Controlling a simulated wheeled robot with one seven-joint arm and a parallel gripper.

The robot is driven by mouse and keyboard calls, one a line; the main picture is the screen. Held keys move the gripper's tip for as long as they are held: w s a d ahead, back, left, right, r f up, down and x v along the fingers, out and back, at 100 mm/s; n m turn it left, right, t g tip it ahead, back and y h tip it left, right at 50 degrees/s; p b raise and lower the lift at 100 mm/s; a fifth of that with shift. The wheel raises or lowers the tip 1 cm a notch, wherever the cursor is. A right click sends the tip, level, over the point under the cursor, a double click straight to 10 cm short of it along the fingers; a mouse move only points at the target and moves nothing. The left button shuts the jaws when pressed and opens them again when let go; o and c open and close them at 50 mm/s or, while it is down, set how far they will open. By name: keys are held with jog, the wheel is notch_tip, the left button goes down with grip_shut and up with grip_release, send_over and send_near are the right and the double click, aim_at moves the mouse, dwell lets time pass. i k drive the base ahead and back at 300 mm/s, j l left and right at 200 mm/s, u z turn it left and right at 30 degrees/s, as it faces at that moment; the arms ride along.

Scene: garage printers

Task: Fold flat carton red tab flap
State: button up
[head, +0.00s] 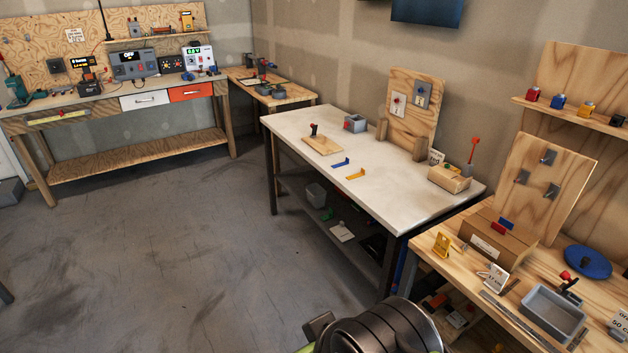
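A brown cardboard carton (488,248) sits on the wooden bench at the right. A small red tab (498,228) and a blue tab (507,223) show on its top; the exact lie of the flaps is too small to tell. A dark, round part of my arm shows at the bottom edge, left of the bench and apart from the carton. My gripper's fingers are not in view.
On the wooden bench (426,255), a yellow bracket (442,245), a white card (494,277), a grey tray (552,314) and a blue disc (587,262) surround the carton. An upright wooden board (540,205) stands behind it. A white-topped table (400,200) adjoins; the floor (190,250) at left is clear.

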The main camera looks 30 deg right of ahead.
aim_at(493, 230)
jog(key=z, duration=1.95)
